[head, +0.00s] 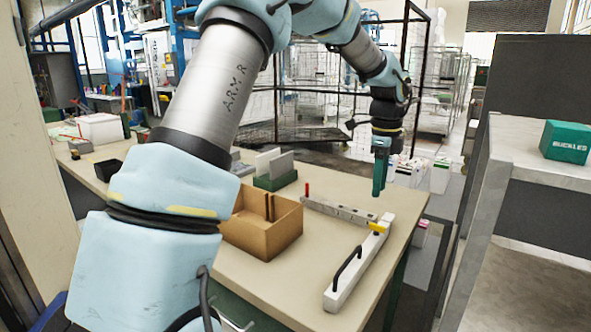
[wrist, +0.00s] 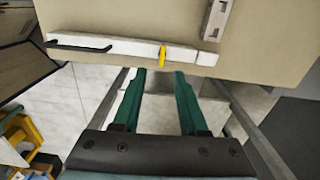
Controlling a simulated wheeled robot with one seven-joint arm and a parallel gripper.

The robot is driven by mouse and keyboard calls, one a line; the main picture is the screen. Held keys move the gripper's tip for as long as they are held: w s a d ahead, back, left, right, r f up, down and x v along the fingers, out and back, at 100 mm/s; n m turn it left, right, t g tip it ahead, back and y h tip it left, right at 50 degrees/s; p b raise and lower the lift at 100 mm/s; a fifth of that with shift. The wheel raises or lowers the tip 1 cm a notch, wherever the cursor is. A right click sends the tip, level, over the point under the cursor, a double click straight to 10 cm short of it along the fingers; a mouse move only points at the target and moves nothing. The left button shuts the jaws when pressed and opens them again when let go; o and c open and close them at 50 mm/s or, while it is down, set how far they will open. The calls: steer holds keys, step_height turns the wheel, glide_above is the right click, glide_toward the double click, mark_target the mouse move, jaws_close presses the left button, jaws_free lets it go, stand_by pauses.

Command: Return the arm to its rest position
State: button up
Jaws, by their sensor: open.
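My arm (head: 228,85) reaches up and over the workbench from the left of the head view, bent at its upper joints. My gripper (head: 379,178) hangs pointing down above the bench's right part, near its far right edge. In the wrist view its two green fingers (wrist: 158,90) are apart, with nothing between them. A white bar with a black handle and a yellow piece (head: 352,270) lies on the bench below. It also shows in the wrist view (wrist: 125,46), ahead of the fingertips.
The beige workbench (head: 290,285) carries an open cardboard box (head: 262,246), a second metal bar (head: 340,208) and a green rack with grey plates (head: 275,180). A grey shelf (head: 535,148) at right holds a green box labelled BUCKLES (head: 566,141). Wire cages stand behind.

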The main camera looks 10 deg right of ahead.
steer(key=s+a+f+n, duration=0.1)
steer(key=a+n, duration=0.5)
steer(key=a, duration=0.4)
steer(key=s+a+f+n, duration=0.1)
steer(key=a+f+n, duration=0.1)
steer(key=a+n, duration=0.65)
steer(key=s+a+f+n, duration=0.1)
steer(key=s+a+n, duration=0.3)
steer(key=a, duration=0.4)
steer(key=s+a+f+n+t, duration=0.1)
steer(key=s+a+f+n, duration=0.1)
steer(key=s+a+n, duration=0.3)
steer(key=a+n, duration=0.1)
steer(key=a, duration=0.3)
steer(key=shift+t, duration=0.3)
steer(key=shift+n, duration=0.25)
